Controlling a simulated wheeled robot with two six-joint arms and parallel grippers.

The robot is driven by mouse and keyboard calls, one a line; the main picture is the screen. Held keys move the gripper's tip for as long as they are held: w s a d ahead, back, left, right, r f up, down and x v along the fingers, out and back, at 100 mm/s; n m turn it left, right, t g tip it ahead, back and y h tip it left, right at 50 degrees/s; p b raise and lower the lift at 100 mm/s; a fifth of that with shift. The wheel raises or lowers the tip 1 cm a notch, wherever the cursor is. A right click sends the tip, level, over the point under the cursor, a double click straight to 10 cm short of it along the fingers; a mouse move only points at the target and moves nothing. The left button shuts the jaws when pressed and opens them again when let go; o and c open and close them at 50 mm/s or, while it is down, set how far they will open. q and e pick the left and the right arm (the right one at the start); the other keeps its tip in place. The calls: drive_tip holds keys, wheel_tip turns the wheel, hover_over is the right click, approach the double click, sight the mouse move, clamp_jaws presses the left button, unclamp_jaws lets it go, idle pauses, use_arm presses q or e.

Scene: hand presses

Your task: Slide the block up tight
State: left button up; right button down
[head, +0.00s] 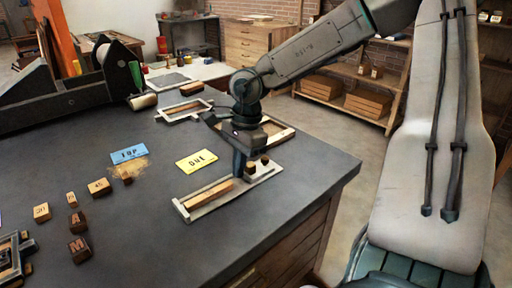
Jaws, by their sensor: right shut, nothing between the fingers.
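A shallow pale metal tray (184,212) lies at a slant near the right front of the dark bench. A long light wooden block (208,195) lies in its left part. Small dark blocks (264,159) sit toward its right end. My right gripper (239,174) points straight down over the tray, between the long block and the small ones. It is shut and holds nothing. Its fingertips are close to the long block's right end; I cannot tell if they touch it. The gripper partly hides the small blocks. My left gripper is out of view.
A yellow card (196,160) and a blue card (129,154) lie left of the tray. Loose letter blocks (79,250) stand at the left front. Behind are another frame (184,111) and a dark press (60,100). The bench's right edge is close to the tray.

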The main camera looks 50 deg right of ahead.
sight(251, 162)
drive_tip(key=shift+s+d, duration=0.15)
drive_tip(key=shift+d, duration=0.75)
drive_tip(key=shift+s+d, duration=0.1)
drive_tip(key=shift+d, duration=0.75)
drive_tip(key=shift+d, duration=0.2)
drive_tip(key=c, duration=1.2)
unclamp_jaws()
drive_tip(key=shift+c, duration=0.2)
drive_tip(key=shift+r, duration=0.15)
drive_tip(key=shift+r+p, duration=2.2)
drive_tip(key=shift+r, duration=1.2)
drive_tip(key=shift+s, duration=0.1)
